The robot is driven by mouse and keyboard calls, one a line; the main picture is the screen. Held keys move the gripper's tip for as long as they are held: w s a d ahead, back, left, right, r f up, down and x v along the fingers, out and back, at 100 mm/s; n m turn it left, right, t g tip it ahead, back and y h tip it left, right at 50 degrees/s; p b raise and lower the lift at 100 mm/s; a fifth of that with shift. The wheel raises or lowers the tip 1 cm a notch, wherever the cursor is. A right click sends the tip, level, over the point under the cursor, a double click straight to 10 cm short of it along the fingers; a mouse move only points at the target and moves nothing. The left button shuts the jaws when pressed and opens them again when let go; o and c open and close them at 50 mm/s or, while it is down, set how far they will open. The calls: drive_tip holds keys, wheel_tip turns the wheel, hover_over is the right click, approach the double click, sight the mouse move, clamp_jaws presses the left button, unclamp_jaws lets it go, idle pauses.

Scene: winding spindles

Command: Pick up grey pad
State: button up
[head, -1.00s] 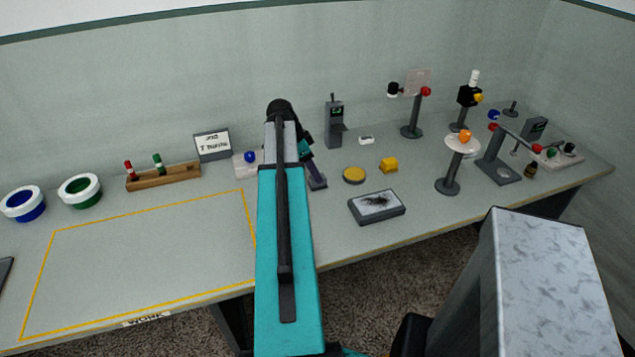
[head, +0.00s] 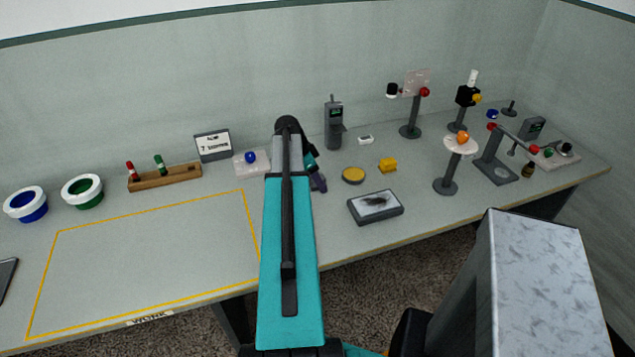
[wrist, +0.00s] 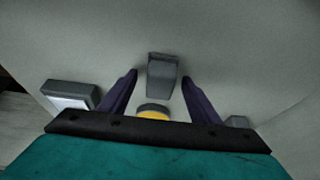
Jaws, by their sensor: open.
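A grey block with a paler sloping face, which I take for the grey pad (wrist: 162,74), lies on the table in the wrist view. It shows between the two dark purple fingers of my gripper (wrist: 160,77), which is open, one finger on each side. I cannot tell whether either finger touches it. In the head view my gripper (head: 318,181) is low over the table, left of the yellow disc, and my teal arm hides the block there.
A yellow disc (head: 353,175) and yellow block (head: 388,165) stand right of my gripper. A dark framed white plate with a black smudge (head: 376,206) lies near the front edge. A grey upright device (head: 334,124) stands behind. The yellow-outlined area at left is clear.

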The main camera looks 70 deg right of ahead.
drive_tip(key=c, duration=1.1)
drive_tip(key=shift+r, duration=0.15)
drive_tip(key=shift+r+b, duration=0.8)
drive_tip(key=shift+r, duration=0.55)
drive_tip(key=shift+a+r, duration=0.25)
drive_tip(key=shift+a, duration=0.05)
drive_tip(key=w+a+b, duration=0.1)
drive_tip(key=a, duration=0.4)
drive_tip(key=a+r+b, duration=0.1)
drive_tip(key=a, duration=0.4)
drive_tip(key=w+a+b, duration=0.1)
drive_tip(key=a+b, duration=0.1)
drive_tip(key=a, duration=0.3)
drive_tip(key=shift+w+a+r, duration=0.15)
drive_tip(key=shift+w+r, duration=0.15)
drive_tip(key=shift+w, duration=0.05)
